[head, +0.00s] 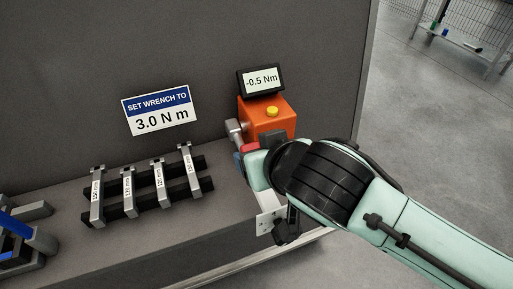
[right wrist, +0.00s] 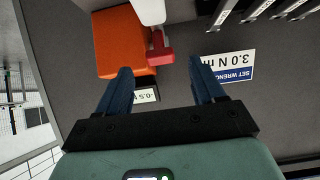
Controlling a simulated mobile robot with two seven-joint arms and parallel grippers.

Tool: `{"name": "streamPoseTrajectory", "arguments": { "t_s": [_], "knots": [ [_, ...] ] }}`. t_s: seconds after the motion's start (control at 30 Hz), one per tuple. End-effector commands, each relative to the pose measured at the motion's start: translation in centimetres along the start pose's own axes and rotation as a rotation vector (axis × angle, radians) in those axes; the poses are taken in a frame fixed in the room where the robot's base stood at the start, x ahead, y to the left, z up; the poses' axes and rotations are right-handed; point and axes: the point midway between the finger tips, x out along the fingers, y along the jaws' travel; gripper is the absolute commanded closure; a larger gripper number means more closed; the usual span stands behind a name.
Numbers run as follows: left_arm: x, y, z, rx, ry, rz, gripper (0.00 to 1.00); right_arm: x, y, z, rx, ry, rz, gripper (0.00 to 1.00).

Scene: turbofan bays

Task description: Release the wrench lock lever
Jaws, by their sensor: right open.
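The red lever (head: 250,148) sits low in front of the orange tester box, beside a grey wrench part (head: 234,128). In the right wrist view the red lever (right wrist: 160,52) joins a pale rounded wrench body (right wrist: 150,10). My right gripper (right wrist: 160,70) is open, with its two dark blue fingers apart and the lever ahead, between their lines. In the head view my right gripper (head: 240,162) is partly hidden by its own wrist, close to the lever. Whether a finger touches the lever cannot be told.
The orange box (head: 264,122) has a yellow button (head: 272,111) and a display (head: 261,80) reading -0.5 Nm. A sign (head: 158,110) reads "SET WRENCH TO 3.0 N m". Several labelled wrenches lie on a black rack (head: 150,203) at left. Blue and grey pieces (head: 22,240) stand at far left.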

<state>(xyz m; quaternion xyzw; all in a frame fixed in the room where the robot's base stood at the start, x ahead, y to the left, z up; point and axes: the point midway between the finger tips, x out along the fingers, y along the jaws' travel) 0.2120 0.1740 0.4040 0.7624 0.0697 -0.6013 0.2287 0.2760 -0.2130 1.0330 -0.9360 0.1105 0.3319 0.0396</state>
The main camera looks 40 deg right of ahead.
Motion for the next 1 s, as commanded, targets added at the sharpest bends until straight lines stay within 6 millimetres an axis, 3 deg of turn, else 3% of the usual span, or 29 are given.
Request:
{"name": "streamPoseTrajectory", "arguments": {
  "t_s": [0.03,0.2,0.4,0.6,1.0],
  "knots": [
    [-0.7,0.1,0.8,0.001,-0.022,0.000,0.57,-1.6,0.1,-0.3,0.000,0.006,0.000,0.32],
    [-1.8,0.5,2.1,0.004,-0.065,0.003,0.57,-5.4,0.1,-0.3,0.001,0.006,0.000,0.32],
    [-2.6,0.8,3.4,0.007,-0.104,0.005,0.57,-8.3,0.0,-0.1,0.000,0.003,0.000,0.32],
    [-2.9,0.8,3.8,0.008,-0.116,0.006,0.57,-9.2,0.0,0.0,-0.001,0.002,0.001,0.32],
    [-2.8,0.8,3.8,0.007,-0.116,0.006,0.57,-9.2,0.0,0.0,-0.001,0.001,0.000,0.32]
  ]
}}
